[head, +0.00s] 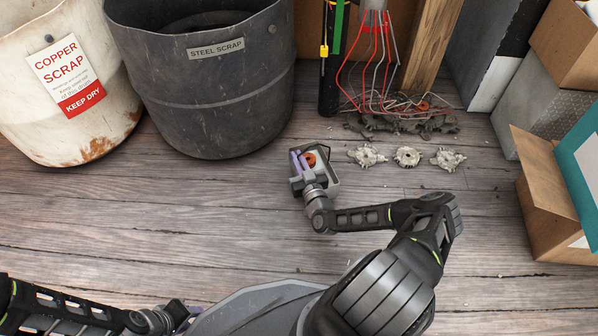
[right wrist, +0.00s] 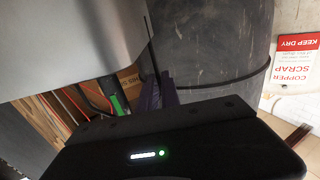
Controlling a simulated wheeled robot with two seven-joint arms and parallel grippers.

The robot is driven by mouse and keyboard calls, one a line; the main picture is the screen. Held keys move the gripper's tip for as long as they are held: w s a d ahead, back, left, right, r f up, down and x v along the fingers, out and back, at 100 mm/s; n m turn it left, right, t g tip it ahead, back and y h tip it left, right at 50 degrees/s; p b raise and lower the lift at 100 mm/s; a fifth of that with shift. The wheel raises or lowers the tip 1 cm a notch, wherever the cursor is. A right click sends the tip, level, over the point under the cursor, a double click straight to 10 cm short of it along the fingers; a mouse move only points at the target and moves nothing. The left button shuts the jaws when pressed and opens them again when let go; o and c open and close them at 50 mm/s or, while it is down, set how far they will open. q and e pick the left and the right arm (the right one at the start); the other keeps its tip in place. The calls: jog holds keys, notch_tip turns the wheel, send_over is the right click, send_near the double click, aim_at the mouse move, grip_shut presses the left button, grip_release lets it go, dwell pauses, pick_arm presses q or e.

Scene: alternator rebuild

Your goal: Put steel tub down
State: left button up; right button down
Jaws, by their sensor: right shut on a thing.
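The steel tub (head: 328,182) is a small grey open box in the middle of the head view, in front of the dark bin. An orange-brown ring-like part (head: 309,158) shows inside its rim. My right gripper (head: 299,163), with purple fingers, is shut on the tub's left side. In the right wrist view a large pale grey wall (right wrist: 65,45), likely the tub's, fills the upper left beside a purple finger (right wrist: 157,95). I cannot tell whether the tub touches the floor. My left gripper (head: 188,312) is low at the bottom edge, mostly hidden by my body.
A dark steel scrap bin (head: 200,95) and a white copper scrap bin (head: 50,120) stand at the back left. Several pale metal parts (head: 407,157) lie right of the tub. Wires (head: 385,75) and dark debris (head: 405,124) lie behind. Cardboard boxes (head: 550,190) stand right. Floor left of the tub is clear.

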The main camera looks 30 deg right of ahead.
jog(key=shift+f, duration=0.1)
jog(key=shift+f+b, duration=1.15)
jog(key=shift+f, duration=0.8)
jog(key=shift+r, duration=0.1)
jog(key=c, duration=2)
grip_release()
jog(key=shift+f, duration=0.25)
jog(key=o, duration=0.4)
jog(key=shift+o, duration=0.2)
